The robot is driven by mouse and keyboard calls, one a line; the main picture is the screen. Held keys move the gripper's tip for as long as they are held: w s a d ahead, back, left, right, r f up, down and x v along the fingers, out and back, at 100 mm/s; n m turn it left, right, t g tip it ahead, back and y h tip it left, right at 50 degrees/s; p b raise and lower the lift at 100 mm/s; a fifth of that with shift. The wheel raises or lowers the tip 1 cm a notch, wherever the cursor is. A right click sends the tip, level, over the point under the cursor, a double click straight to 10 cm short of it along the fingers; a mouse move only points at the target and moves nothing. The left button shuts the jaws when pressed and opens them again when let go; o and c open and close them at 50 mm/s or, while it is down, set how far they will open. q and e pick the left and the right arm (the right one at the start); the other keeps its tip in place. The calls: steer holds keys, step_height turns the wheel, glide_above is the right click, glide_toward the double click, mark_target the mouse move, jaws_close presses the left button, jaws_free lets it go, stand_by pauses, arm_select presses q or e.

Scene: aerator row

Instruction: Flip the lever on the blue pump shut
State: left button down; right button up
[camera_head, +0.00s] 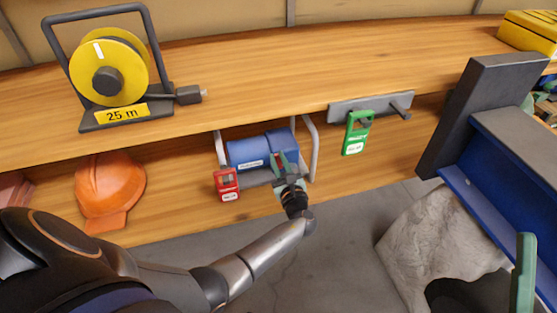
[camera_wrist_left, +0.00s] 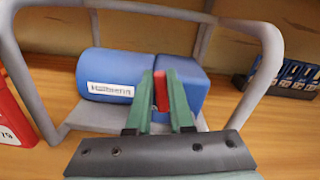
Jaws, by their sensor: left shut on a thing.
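The blue pump (camera_head: 250,151) lies in a grey tube frame on the lower shelf, in the middle of the head view. It also shows in the left wrist view (camera_wrist_left: 118,65), with a white label on its side. A red lever (camera_wrist_left: 161,91) stands upright in front of the pump. My left gripper (camera_wrist_left: 162,85) has green fingers on both sides of the lever and is shut on it. In the head view the left gripper (camera_head: 282,163) is at the pump's right front. A green finger (camera_head: 525,262) at the right edge appears to belong to my right gripper; its jaw state is unclear.
A red tag-like device (camera_head: 227,184) is at the frame's left front. A green one (camera_head: 356,132) hangs from a grey rail (camera_head: 345,107). An orange helmet (camera_head: 110,188) sits left on the shelf. A yellow cable reel (camera_head: 108,70) stands above. A blue bench (camera_head: 500,190) and grey sack-like thing (camera_head: 425,235) are right.

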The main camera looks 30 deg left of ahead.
arm_select(q)
steer(key=m, duration=0.1)
steer(key=m+p, duration=0.1)
steer(key=shift+w+d+m, duration=0.4)
steer(key=c, duration=0.8)
jaws_free()
